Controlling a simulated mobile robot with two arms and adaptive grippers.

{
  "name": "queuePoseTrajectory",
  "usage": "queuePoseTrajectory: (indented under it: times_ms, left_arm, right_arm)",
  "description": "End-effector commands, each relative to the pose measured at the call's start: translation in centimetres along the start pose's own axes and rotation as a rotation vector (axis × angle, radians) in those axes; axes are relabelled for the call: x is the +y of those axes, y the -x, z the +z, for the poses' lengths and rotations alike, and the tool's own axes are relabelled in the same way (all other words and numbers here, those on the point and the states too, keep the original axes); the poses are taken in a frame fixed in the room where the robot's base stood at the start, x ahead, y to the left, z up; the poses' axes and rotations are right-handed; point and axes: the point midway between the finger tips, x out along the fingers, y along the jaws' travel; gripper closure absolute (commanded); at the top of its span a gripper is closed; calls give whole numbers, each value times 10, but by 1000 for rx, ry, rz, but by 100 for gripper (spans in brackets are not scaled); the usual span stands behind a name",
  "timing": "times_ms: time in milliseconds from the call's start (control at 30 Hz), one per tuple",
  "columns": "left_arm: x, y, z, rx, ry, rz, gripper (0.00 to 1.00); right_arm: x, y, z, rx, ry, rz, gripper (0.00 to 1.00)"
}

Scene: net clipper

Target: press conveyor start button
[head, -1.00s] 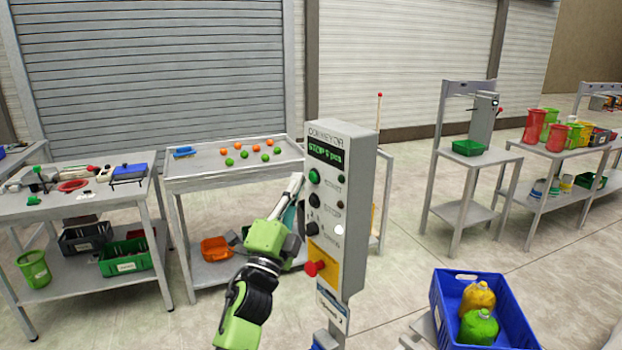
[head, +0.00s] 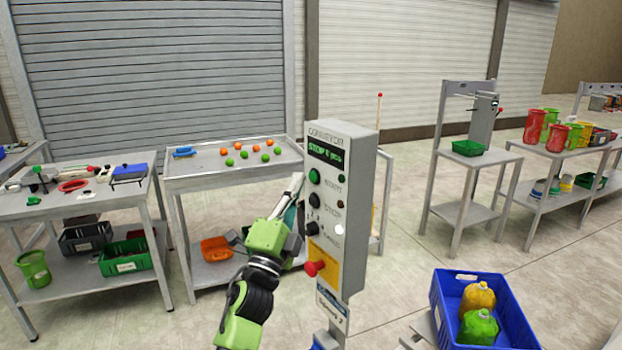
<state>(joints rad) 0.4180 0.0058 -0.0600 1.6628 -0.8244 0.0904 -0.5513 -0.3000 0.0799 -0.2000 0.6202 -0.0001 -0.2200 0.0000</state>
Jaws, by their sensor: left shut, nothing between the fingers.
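The grey conveyor control box (head: 355,215) stands on a post in the middle of the head view. Its display (head: 325,152) reads STOP. Below it are a green start button (head: 314,176), a dark stop button (head: 314,200), a small black knob (head: 312,228) and a red emergency knob (head: 315,268) on a yellow plate. My left gripper (head: 297,187) points up just left of the panel, its fingers shut and empty, with the tips near the height of the green button. I cannot tell whether it touches the box. My right gripper is not in view.
A blue crate (head: 441,297) with a yellow and a green bottle stands low at the right. A table with orange and green balls (head: 190,165) is behind my left arm. A cluttered table (head: 100,205) is at the left. Open floor (head: 400,240) lies right of the box.

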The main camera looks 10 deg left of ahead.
Motion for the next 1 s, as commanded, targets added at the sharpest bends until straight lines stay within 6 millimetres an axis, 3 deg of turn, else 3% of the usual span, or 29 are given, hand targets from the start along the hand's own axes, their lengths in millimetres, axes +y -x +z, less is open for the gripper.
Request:
queuePoseTrajectory:
  times_ms: [1000]
  left_arm:
    - [6,-8,-6,0,1,0,100]
  right_arm:
    - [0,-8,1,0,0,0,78]
